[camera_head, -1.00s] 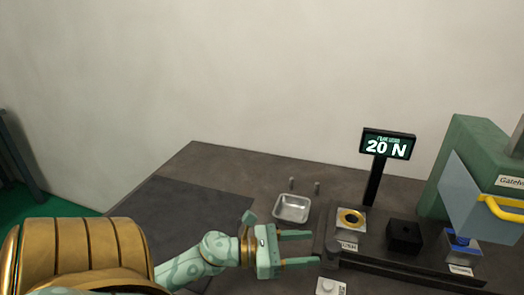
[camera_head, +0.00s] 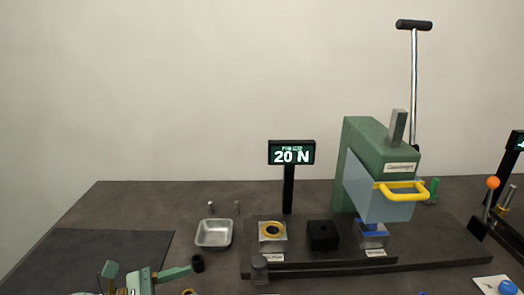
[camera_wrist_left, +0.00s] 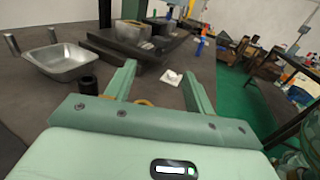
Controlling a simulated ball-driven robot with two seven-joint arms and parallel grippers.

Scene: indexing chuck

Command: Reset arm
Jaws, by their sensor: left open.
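My left gripper (camera_head: 168,280) is at the bottom left of the head view, partly cut off by the frame edge. In the left wrist view its two green fingers (camera_wrist_left: 160,88) are spread with nothing held between them. The green press (camera_head: 372,150) stands at the right of centre, with a blue-grey guard (camera_head: 378,193) bearing a yellow handle (camera_head: 401,190). Its long lever (camera_head: 414,85) points upward and ends in a black grip. A blue part (camera_head: 371,226) sits below the guard. My right gripper is not in view.
A metal tray (camera_head: 214,232), a small black cylinder (camera_head: 198,263) and two pegs lie near my gripper. The black base (camera_head: 330,262) carries a block with a brass ring (camera_head: 272,231) and a black block (camera_head: 322,235). The display (camera_head: 291,152) reads 20 N.

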